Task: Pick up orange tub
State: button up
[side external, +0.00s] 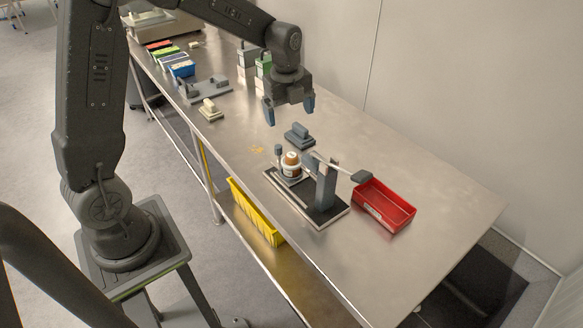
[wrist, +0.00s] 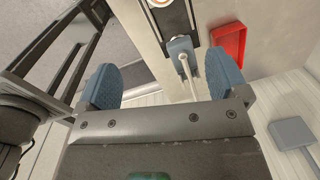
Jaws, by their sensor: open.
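The orange tub (side external: 291,164), small and round with an orange-brown top and a white band, stands upright on a black-topped stand (side external: 327,217) in the middle of the steel table. In the wrist view, part of the tub (wrist: 160,3) shows at the top edge, mostly cut off. My gripper (side external: 289,110) has blue fingertips and hangs above the table, up and behind the tub in the side view. Its fingers are apart with nothing between them, as the wrist view (wrist: 163,80) also shows.
A grey post with a lever (side external: 326,183) rises on the stand close beside the tub. A red bin (side external: 384,205) sits to the right. A grey-blue block (side external: 299,136) lies behind the tub. Several coloured boxes (side external: 181,68) stand at the far left. The table's right end is clear.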

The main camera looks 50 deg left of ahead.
aim_at(292, 154)
jog(key=f+m, duration=0.1)
jog(key=f, duration=0.5)
jog(key=w+a+f+m, duration=0.1)
jog(key=f, duration=0.5)
jog(key=w+a+f+m, duration=0.1)
jog(key=f, duration=0.5)
jog(key=shift+w+a+f+m+g, duration=0.2)
jog(key=shift+a+f+m+g, duration=0.05)
jog(key=shift+f+m+g, duration=0.15)
jog(key=c, duration=1)
